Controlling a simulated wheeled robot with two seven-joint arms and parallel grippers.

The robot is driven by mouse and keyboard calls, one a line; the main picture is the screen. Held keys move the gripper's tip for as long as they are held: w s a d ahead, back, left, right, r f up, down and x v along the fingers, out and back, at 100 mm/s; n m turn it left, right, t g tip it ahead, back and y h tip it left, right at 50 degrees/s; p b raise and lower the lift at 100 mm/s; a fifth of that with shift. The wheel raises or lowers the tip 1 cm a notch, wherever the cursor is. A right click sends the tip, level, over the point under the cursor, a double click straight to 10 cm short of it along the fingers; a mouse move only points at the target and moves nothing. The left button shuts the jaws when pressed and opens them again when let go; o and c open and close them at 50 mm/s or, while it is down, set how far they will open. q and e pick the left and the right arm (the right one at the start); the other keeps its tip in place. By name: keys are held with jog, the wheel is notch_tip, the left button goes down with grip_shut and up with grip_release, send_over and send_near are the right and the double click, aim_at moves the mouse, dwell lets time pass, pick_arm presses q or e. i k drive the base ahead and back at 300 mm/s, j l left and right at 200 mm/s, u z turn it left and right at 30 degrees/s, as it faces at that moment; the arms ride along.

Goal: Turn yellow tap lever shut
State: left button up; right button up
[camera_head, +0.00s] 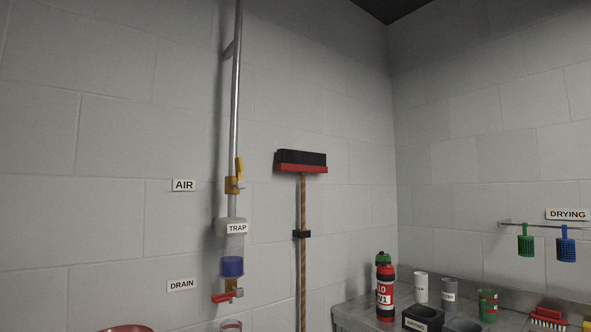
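The yellow tap lever (239,167) sits on a brass valve body (232,185) on the vertical grey pipe (235,90), right of the AIR sign (184,185). The lever points upward, roughly in line with the pipe. Below it is the clear trap (232,250) with blue liquid (232,266) in its lower part, labelled TRAP (237,228). A red lever (227,296) on a lower brass valve lies roughly crosswise to the pipe, near the DRAIN sign (183,285). Neither of my grippers is in view.
A broom (303,200) hangs on the wall right of the pipe. A metal counter (350,311) at lower right holds a red bottle (385,290), cups and a brush. Green and blue baskets (565,247) hang under the DRYING sign (567,214). Wall around the yellow lever looks clear.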

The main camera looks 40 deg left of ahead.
aim_at(240, 185)
jog(key=i+u, duration=0.25)
jog(key=i, duration=0.15)
jog(key=i+l+u, duration=0.25)
jog(key=i, duration=0.15)
jog(key=i+l+u, duration=0.25)
jog(key=i+j, duration=0.1)
